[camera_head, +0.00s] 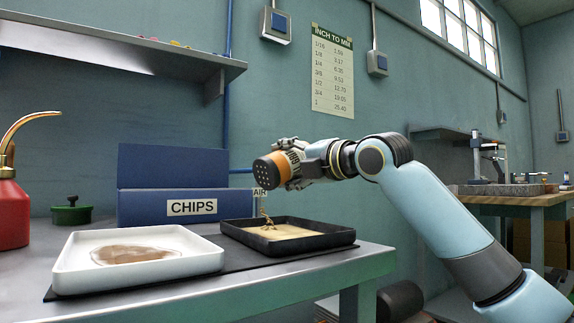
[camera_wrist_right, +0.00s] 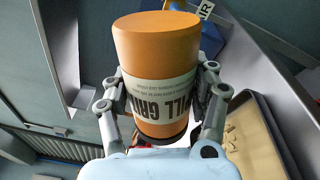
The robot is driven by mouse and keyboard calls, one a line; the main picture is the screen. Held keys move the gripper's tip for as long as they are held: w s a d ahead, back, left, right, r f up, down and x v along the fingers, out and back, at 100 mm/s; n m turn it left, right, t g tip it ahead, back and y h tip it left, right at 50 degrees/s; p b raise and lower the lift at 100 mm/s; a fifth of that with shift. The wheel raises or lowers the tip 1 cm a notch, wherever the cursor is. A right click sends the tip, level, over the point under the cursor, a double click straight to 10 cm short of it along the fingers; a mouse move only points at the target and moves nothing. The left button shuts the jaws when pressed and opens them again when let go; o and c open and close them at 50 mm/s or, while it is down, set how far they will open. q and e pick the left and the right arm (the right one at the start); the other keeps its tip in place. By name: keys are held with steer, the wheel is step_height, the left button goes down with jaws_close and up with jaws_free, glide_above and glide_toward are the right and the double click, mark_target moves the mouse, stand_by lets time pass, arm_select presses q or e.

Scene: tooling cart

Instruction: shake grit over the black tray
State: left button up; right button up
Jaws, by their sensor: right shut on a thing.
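My right gripper (camera_head: 293,163) is shut on an orange shaker (camera_head: 277,167) with a black, perforated cap. The shaker is tipped on its side, its cap facing left, above and apart from the black tray (camera_head: 345,238). Tan grit (camera_head: 290,232) covers the tray's floor. In the right wrist view, the shaker (camera_wrist_right: 158,48) is between both fingers, with its label reading upside down; part of the black tray (camera_wrist_right: 268,125) shows to the right. My left gripper is not in view.
A white tray (camera_head: 75,275) with a brown patch stands left of the black tray. Behind are a blue CHIPS box (camera_head: 150,208) and a green-lidded pot (camera_head: 72,214). A red oil can (camera_head: 12,215) is at far left. A shelf (camera_head: 120,52) hangs above.

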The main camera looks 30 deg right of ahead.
mark_target(295, 162)
steer(key=shift+s, duration=0.1)
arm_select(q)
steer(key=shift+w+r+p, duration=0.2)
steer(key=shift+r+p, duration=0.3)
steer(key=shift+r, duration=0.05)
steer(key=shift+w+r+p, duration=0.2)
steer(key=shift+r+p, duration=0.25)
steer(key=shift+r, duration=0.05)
arm_select(e)
steer(key=shift+a+v, duration=0.2)
steer(key=shift+v, duration=0.9)
steer(key=shift+a+v, duration=0.15)
steer(key=shift+v, duration=0.9)
steer(key=shift+s, duration=0.1)
steer(key=shift+p+v, duration=0.7)
steer(key=shift+v, duration=0.4)
steer(key=shift+s+a+r+p, duration=0.1)
steer(key=shift+s+r+p, duration=0.05)
steer(key=shift+s+p, duration=0.65)
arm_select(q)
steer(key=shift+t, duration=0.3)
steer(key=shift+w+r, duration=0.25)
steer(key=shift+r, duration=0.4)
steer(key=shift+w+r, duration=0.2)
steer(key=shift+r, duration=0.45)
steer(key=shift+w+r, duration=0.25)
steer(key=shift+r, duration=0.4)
arm_select(e)
steer(key=shift+s, duration=0.4)
